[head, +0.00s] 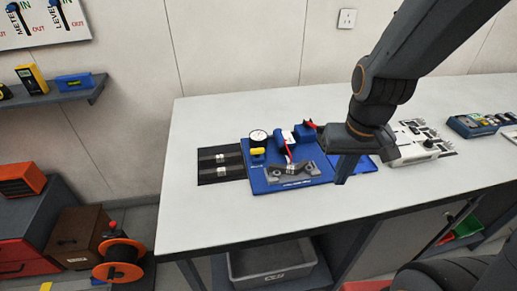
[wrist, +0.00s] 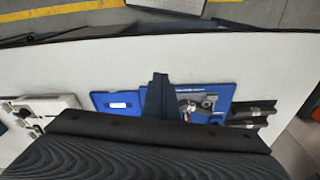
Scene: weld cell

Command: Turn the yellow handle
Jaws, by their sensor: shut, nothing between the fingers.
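The yellow handle (head: 257,151) is a small bar just below a round white-faced gauge (head: 258,136), on the left part of a blue board (head: 262,184) on the bench. My gripper (head: 342,180) points down at the right end of this board, well to the right of the handle and apart from it. Its fingers are shut and empty. In the wrist view my gripper (wrist: 159,78) overlaps the left part of the blue board (wrist: 222,92). I cannot make out the yellow handle there; the gripper body may hide it.
The white bench top (head: 200,217) is clear in front of the board. Dark rails (head: 220,172) lie left of the board. A white fixture plate (head: 418,155) stands to the right, with a blue device (head: 470,125) beyond it. Red levers and a metal bracket sit on the board near the handle.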

